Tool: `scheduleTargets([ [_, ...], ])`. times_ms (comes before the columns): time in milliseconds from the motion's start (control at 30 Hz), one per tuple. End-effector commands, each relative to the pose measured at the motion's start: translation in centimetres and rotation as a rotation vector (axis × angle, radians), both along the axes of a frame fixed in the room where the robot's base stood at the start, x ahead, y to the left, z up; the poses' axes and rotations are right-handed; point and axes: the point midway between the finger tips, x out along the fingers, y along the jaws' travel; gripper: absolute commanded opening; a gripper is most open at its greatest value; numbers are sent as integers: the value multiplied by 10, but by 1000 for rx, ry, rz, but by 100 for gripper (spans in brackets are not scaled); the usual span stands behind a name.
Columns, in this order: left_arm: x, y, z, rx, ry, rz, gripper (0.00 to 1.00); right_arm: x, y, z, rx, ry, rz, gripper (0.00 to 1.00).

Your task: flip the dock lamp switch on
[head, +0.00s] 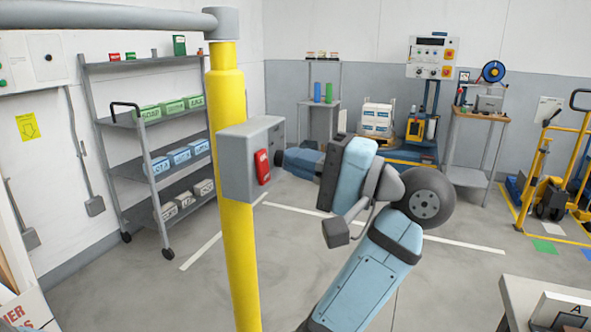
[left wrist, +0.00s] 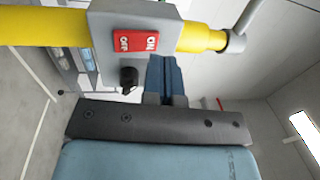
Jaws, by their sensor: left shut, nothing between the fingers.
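The dock lamp switch (head: 262,167) is a red rocker on a grey box (head: 238,165) fixed to a yellow post. In the left wrist view the rocker (left wrist: 136,42) shows sideways, with OFF on its left half and ON on its right half. I cannot tell which half is pressed in. My left gripper (head: 284,159) is shut and empty, its blue fingers pointing at the box from the right. In the left wrist view its fingertips (left wrist: 162,62) are close to the ON end; I cannot tell whether they touch. My right gripper is out of view.
A black knob (left wrist: 128,80) sticks out from the box beside the rocker. The yellow post (head: 228,100) stands upright, with a grey rail at its top. A grey shelf cart (head: 133,120) with bins stands behind it on the left. The floor around the post is clear.

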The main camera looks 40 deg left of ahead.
Motion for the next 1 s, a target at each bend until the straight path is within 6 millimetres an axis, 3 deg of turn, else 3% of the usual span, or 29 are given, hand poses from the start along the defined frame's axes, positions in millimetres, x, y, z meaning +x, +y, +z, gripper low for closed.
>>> scheduleTargets([
  [67, -3, -5, -3, 0, -1, 2, 0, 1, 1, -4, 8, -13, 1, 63],
  [133, 3, -24, 5, 0, 1, 0, 0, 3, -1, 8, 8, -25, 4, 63],
  [300, 12, -62, 10, 1, 1, 0, 0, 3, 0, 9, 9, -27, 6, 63],
  [500, 19, -91, 14, 1, 1, 2, 0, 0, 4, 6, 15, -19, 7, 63],
  [1000, 22, -100, 15, 2, 1, 3, 0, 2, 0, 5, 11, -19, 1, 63],
])
